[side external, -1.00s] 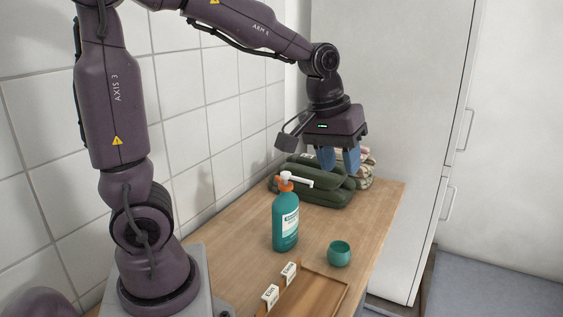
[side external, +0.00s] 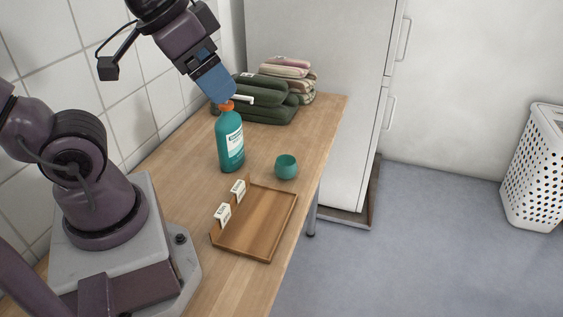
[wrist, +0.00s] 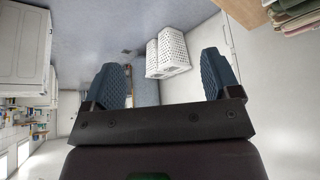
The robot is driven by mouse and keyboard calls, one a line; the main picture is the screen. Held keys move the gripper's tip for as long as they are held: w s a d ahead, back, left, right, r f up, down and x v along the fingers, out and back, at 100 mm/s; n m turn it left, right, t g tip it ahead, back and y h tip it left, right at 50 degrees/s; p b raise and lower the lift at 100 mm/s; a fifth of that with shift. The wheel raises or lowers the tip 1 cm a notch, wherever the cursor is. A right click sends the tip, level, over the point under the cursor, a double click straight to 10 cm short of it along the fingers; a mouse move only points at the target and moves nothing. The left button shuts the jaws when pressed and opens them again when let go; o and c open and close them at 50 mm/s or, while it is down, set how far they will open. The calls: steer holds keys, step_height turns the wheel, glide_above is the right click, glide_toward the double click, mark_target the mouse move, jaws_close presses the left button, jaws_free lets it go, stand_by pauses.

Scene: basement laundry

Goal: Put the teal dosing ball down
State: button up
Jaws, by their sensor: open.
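The teal dosing ball (side external: 286,167) is a small open cup-like ball. It sits upright on the wooden counter (side external: 185,150), just behind the wooden tray and right of the teal bottle. My gripper (side external: 218,92) has blue fingers and is in the air above and behind the bottle, apart from the ball. In the side view the fingers overlap each other. In the wrist view my gripper (wrist: 168,85) has its two fingers spread wide with nothing between them. The ball does not show in the wrist view.
The tray (side external: 262,222) with two white tags lies in front. Folded green towels (side external: 270,108) are at the back. A white basket (side external: 538,170) stands on the floor at right.

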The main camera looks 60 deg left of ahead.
steer(key=w+a+f+n+g+y, duration=0.1)
steer(key=w+a+f+n+g, duration=0.25)
steer(key=a+f, duration=0.45)
steer(key=m+t, duration=0.2)
glide_toward(286, 167)
steer(key=a, duration=0.3)
steer(key=shift+h, duration=0.3)
steer(key=x, duration=1.2)
steer(key=shift+w, duration=0.3)
steer(key=c, duration=0.9)
